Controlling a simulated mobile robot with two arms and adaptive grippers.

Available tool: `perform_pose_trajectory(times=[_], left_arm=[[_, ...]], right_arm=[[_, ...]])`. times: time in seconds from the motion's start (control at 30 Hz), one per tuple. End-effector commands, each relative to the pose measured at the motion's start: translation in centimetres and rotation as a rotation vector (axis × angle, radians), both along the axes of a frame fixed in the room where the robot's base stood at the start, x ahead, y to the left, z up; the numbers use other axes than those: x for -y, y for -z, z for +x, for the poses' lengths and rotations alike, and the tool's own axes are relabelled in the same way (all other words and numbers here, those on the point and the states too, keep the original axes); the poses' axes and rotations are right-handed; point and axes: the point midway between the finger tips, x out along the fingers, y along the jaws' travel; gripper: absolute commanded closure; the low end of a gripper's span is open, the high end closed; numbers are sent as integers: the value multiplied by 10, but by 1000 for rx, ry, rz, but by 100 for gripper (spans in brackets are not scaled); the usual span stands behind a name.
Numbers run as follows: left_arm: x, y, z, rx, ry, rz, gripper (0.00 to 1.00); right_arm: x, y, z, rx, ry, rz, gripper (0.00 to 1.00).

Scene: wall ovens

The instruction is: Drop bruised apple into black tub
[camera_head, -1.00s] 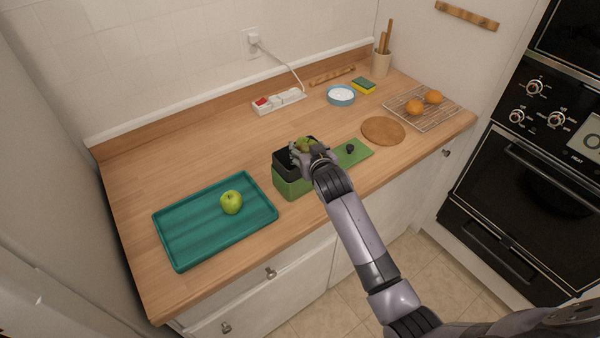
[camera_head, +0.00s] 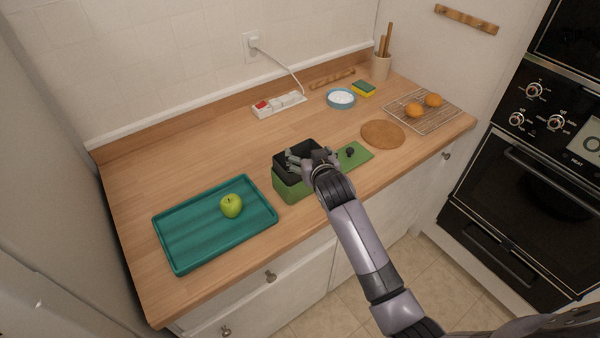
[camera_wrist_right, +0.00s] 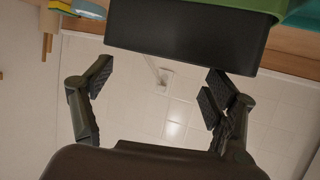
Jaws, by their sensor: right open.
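The black tub (camera_head: 284,160) sits in or on a green box (camera_head: 292,190) at the middle of the counter's front. My right gripper (camera_head: 303,160) is at the tub's right side and rim, with its fingers over the opening. The right wrist view shows its two fingers spread apart (camera_wrist_right: 160,82) with nothing between them, and the tub's black wall (camera_wrist_right: 188,35) beyond. The bruised apple does not show in either view now; the tub's inside is mostly hidden. A clean green apple (camera_head: 231,205) rests on the teal tray (camera_head: 185,240). My left gripper is out of view.
A green lid with a dark knob (camera_head: 356,155) lies right of the box. Further right are a round wooden board (camera_head: 383,134) and oranges on a wire rack (camera_head: 420,120). A power strip (camera_head: 279,105) is behind. Bare counter lies behind the tray.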

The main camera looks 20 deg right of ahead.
Motion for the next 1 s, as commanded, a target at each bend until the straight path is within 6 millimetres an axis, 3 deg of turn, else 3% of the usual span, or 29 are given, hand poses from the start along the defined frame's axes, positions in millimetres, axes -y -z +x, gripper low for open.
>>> perform_pose_trajectory(times=[0.5,0.7,1.0], left_arm=[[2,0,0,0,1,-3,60],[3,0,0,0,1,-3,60],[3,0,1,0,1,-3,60]], right_arm=[[-4,-35,-84,1,0,-1,20],[-4,-41,-96,1,0,-1,20],[-4,-41,-97,1,0,-1,20]])
